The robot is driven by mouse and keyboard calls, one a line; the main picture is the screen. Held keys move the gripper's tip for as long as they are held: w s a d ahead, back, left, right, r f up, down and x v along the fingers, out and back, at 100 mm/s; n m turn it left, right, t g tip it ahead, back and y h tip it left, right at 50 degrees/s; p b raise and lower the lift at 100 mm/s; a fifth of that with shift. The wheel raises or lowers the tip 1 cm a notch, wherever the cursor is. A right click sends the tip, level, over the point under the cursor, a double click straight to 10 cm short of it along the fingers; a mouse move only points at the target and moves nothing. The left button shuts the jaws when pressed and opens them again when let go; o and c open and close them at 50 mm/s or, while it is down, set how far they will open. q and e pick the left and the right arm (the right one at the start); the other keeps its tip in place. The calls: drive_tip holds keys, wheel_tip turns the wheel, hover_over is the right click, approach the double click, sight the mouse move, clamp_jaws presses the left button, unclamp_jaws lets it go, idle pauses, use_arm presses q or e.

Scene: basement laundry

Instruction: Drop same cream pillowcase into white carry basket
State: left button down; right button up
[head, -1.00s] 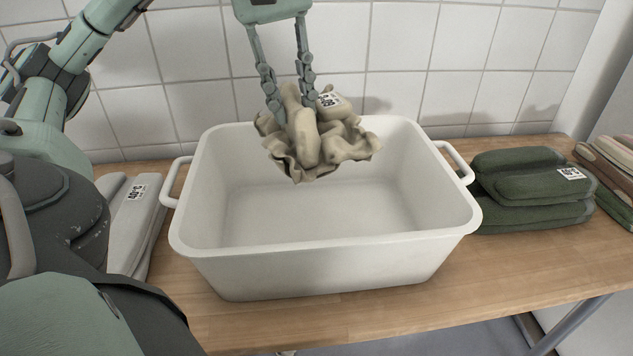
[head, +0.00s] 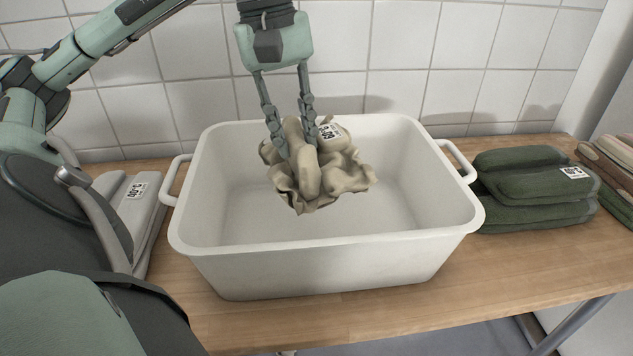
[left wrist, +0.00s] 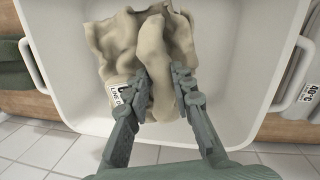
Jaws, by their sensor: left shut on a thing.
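The cream pillowcase (head: 318,172) is a crumpled bundle with a white printed tag, pinched in my left gripper (head: 293,140). It hangs inside the white carry basket (head: 325,262), below the level of the back rim. The basket stands on a wooden table and its visible floor is bare. In the left wrist view the pillowcase (left wrist: 160,55) has a fold between the two fingers (left wrist: 162,82), with the basket (left wrist: 235,60) around it. Whether the cloth's underside touches the basket floor is hard to tell. My right gripper is in neither view.
Folded dark green cloths (head: 535,190) lie right of the basket, with brownish cloths (head: 610,165) beyond them. Folded grey cloths (head: 130,215) lie to the left. A white tiled wall (head: 420,60) stands close behind. The wooden table's front strip (head: 400,305) is clear.

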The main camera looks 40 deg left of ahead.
use_arm(q)
drive_tip(key=c, duration=1.2)
unclamp_jaws()
drive_tip(key=shift+f, duration=0.1)
drive_tip(key=shift+s+a+r, duration=0.1)
drive_tip(key=shift+a+r, duration=0.1)
drive_tip(key=shift+r, duration=1.45)
drive_tip(key=shift+s+a+r, duration=0.1)
drive_tip(key=shift+a+r, duration=0.1)
drive_tip(key=shift+r, duration=1.4)
drive_tip(key=shift+s+a+r, duration=0.1)
drive_tip(key=shift+a+r, duration=0.05)
drive_tip(key=shift+r, duration=0.3)
